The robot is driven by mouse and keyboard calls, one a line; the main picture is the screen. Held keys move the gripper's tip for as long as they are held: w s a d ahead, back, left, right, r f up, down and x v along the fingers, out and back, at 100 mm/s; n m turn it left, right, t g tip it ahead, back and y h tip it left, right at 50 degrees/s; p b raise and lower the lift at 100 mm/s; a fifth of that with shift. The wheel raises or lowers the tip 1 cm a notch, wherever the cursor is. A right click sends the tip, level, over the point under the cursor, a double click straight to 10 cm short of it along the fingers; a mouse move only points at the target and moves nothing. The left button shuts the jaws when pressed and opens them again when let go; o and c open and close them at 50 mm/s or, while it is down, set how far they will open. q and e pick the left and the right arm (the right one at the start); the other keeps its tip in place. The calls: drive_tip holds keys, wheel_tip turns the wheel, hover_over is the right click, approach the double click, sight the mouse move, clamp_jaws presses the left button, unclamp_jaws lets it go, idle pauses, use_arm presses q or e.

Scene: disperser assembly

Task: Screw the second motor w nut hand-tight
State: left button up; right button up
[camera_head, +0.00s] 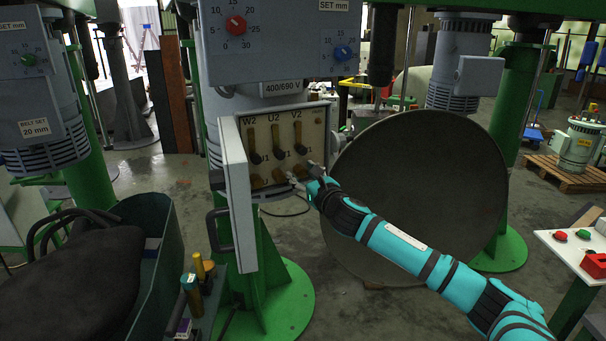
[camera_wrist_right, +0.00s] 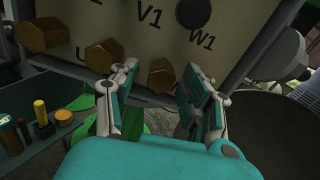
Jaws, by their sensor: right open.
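The open terminal box (camera_head: 287,135) on the grey motor faces me in the head view, with the labels W2, U2 and V2 along its top. Brass hex nuts sit in its lower row. In the right wrist view, a nut (camera_wrist_right: 160,76) just below the W1 label lies between and beyond the spread fingers of my right gripper (camera_wrist_right: 161,88); contact is not visible. Two more brass nuts (camera_wrist_right: 102,56) (camera_wrist_right: 43,35) are to its left. My right gripper (camera_head: 303,182) is at the box's lower right in the head view. My left gripper is not in view.
The box's open cover (camera_head: 239,195) stands out on the left. A large grey disc (camera_head: 430,200) stands behind my right arm. A green bin (camera_head: 155,245) with dark contents is at lower left. A table with buttons (camera_head: 570,240) is at right.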

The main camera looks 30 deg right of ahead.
clamp_jaws()
